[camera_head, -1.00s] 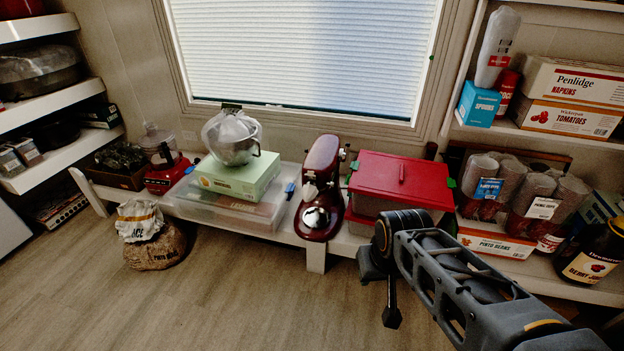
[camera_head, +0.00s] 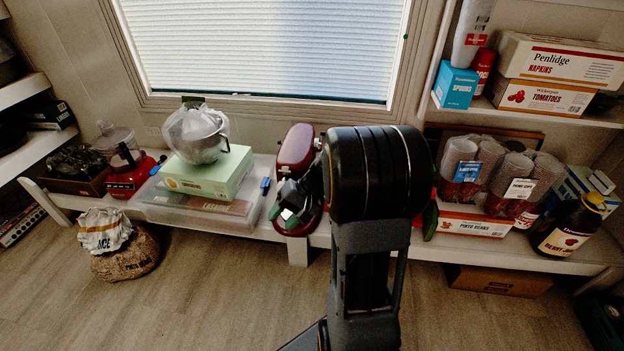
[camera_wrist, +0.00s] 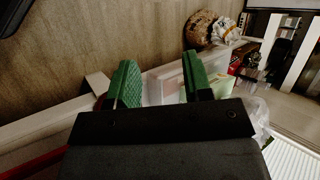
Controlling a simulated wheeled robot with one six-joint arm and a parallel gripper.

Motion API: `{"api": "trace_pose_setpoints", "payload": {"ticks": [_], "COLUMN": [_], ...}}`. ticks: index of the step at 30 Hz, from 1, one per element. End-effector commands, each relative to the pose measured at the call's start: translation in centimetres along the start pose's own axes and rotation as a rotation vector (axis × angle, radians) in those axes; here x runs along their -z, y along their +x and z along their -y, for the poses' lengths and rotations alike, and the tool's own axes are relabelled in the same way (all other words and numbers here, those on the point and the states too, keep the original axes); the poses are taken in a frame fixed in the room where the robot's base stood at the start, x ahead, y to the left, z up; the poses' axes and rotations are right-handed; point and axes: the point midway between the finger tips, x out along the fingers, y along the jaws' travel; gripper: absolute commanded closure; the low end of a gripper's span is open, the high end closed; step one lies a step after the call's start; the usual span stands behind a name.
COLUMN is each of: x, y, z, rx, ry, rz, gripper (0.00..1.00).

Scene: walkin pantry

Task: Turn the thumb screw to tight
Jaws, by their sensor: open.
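The red stand mixer (camera_head: 296,150) stands on the low white shelf below the window, partly hidden by my arm and gripper. A small silver knob (camera_head: 318,143) shows at its right side; I cannot tell whether this is the thumb screw or how tight it is. My gripper (camera_head: 288,214) is in front of the mixer's lower end, and I cannot tell whether it touches it. In the wrist view its two green fingers (camera_wrist: 160,80) are apart with nothing held between them. A sliver of red shows behind the left finger there.
A clear plastic bin (camera_head: 160,210) with a green box (camera_head: 207,180) and a metal bowl (camera_head: 197,140) on top stands left of the mixer. My arm hides the red-lidded bin's place. Cups (camera_head: 460,165) and a dark bottle (camera_head: 567,228) stand right. The floor in front is mostly clear.

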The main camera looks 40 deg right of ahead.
Motion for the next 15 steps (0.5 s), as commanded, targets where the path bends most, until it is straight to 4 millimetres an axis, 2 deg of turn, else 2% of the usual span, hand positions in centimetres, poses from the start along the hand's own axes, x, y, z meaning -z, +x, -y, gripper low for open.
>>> {"api": "trace_pose_setpoints", "payload": {"ticks": [1,5,6,10,15], "x": [2.3,7.7,9.0,12.3,14.2], "y": [-0.7,-3.1,-4.0,-6.8,-9.4], "z": [-1.6,-5.6,-7.1,-12.4,-17.9], "rx": [0.117,0.411,0.489,0.691,0.84], "ry": [0.064,0.156,0.176,0.222,0.249], "rz": [-0.024,-0.156,-0.208,-0.39,-0.587], "gripper": [0.54,0.54,0.54,0.54,0.54]}}
